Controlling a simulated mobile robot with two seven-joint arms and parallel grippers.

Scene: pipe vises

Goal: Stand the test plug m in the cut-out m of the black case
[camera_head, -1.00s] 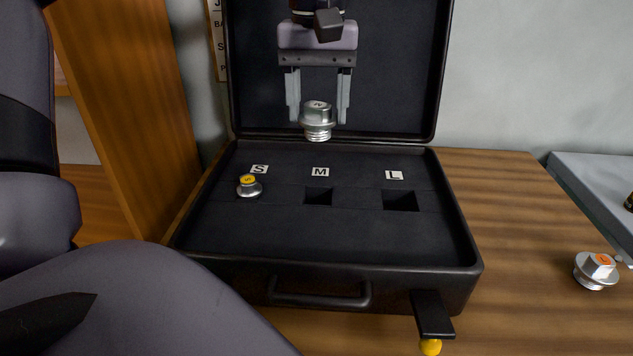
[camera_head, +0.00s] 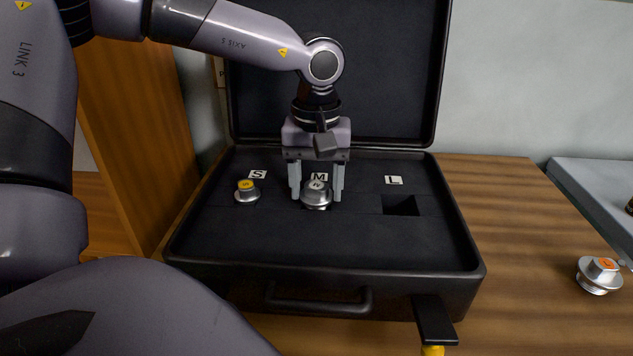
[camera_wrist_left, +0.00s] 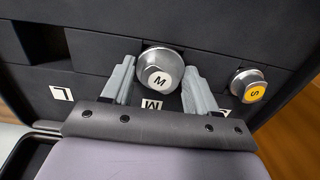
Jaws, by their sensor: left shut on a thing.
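The test plug m (camera_head: 317,194) is a silver metal plug with an M on its top. It stands upright at the cut-out m of the open black case (camera_head: 330,240), in front of the M label (camera_head: 319,177); the plug covers the cut-out. My left gripper (camera_head: 316,192) points down with a finger on each side of the plug and is shut on it. In the left wrist view the plug (camera_wrist_left: 160,70) sits between the fingertips, its flange at or very near the foam. How deep its lower part sits is hidden. My right gripper is not in view.
A plug with a yellow S top (camera_head: 247,191) stands in the S cut-out at left. The L cut-out (camera_head: 401,205) is empty. The raised lid (camera_head: 395,80) stands behind my gripper.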

